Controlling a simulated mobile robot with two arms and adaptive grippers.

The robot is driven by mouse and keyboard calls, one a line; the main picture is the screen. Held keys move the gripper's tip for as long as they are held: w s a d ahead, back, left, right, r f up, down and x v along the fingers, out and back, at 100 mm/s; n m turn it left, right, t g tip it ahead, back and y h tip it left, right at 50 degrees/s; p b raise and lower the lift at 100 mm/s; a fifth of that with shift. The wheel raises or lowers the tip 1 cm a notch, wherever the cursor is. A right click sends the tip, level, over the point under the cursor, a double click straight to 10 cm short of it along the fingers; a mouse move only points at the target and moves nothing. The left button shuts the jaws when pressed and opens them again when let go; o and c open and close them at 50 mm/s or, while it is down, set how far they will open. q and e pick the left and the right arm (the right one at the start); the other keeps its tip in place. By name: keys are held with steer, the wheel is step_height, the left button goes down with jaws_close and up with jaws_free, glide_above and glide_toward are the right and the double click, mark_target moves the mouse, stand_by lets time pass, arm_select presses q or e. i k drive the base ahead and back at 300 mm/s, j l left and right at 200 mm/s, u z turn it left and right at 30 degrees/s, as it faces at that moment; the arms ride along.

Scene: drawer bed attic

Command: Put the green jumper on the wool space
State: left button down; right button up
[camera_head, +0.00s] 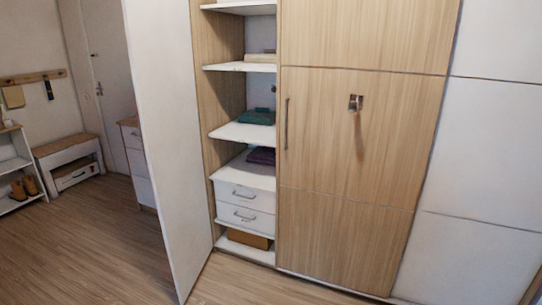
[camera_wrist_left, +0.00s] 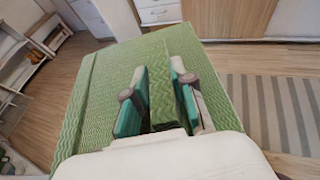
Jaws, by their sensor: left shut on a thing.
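The green jumper (camera_wrist_left: 108,72), a folded flat knit slab, fills the middle of the left wrist view. My left gripper (camera_wrist_left: 159,70) is shut on it, with one teal-padded finger on each side of a green fold. The jumper appears held up above the floor. The head view shows neither the jumper nor either gripper. In the head view an open wardrobe has white shelves, one with a teal-green folded garment (camera_head: 257,117) and a lower one with a purple garment (camera_head: 262,155). No label shows which shelf is the wool space.
A white wardrobe door (camera_head: 165,140) stands open left of the shelves. A closed wooden door (camera_head: 350,140) is to their right. White drawers (camera_head: 245,205) and a brown box (camera_head: 248,239) are below. Wooden floor (camera_head: 90,245) is clear in front; a striped rug (camera_wrist_left: 275,110) lies at right.

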mark_target(245, 176)
steer(key=i+z, duration=0.1)
steer(key=i, duration=0.35)
steer(key=i+j+z, duration=0.1)
steer(key=i, duration=0.4)
steer(key=i+j+z, duration=0.1)
steer(key=i, duration=0.35)
steer(key=i+j+z, duration=0.1)
steer(key=i, duration=0.35)
steer(key=i+j+z, duration=0.1)
steer(key=i, duration=0.35)
steer(key=i+j+z, duration=0.1)
steer(key=i+j, duration=0.2)
steer(key=i, duration=0.55)
